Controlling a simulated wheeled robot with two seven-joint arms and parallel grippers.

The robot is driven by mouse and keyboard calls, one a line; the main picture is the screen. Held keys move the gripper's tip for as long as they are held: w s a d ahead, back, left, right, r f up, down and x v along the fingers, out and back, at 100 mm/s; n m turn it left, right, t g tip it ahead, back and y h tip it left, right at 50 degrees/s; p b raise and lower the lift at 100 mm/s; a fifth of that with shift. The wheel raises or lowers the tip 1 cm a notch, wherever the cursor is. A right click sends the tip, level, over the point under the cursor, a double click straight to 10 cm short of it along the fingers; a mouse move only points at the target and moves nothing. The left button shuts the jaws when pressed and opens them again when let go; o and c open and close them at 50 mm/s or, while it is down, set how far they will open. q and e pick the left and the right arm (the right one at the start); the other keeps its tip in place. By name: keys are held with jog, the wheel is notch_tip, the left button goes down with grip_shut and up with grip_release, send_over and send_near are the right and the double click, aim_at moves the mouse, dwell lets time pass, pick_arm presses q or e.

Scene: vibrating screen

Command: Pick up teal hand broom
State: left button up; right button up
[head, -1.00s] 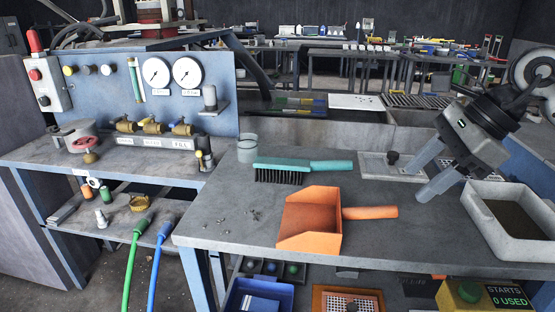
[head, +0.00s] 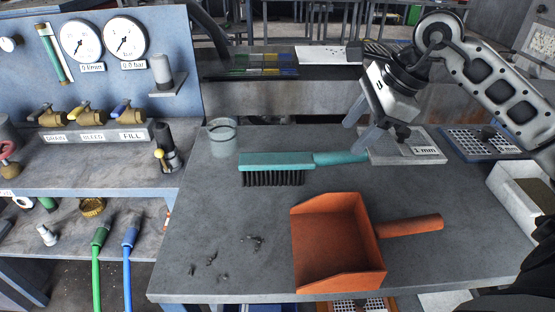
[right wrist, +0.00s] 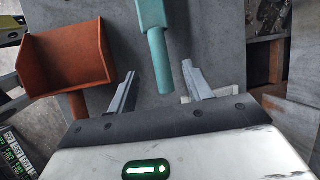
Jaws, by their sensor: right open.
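The teal hand broom (head: 275,161) lies on the grey table with its dark bristles down and its handle pointing right. In the right wrist view the handle (right wrist: 161,55) comes down from the top, its end between my fingers but touching neither as far as I can see. My right gripper (head: 364,123) is open and empty above and near the handle end; its two fingers also show in the right wrist view (right wrist: 158,88). The left gripper is not in view.
An orange dustpan (head: 338,247) lies in front of the broom, handle to the right. A grey cup (head: 222,140) stands behind left. A flat plate marked 1 mm (head: 425,148) lies right of the handle. Dark crumbs (head: 256,241) lie front left. A valve panel (head: 100,75) stands left.

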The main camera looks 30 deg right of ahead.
aim_at(336, 153)
jog(key=p+x, duration=0.1)
jog(key=x, duration=0.8)
jog(key=shift+r, duration=0.1)
jog(key=c, duration=1)
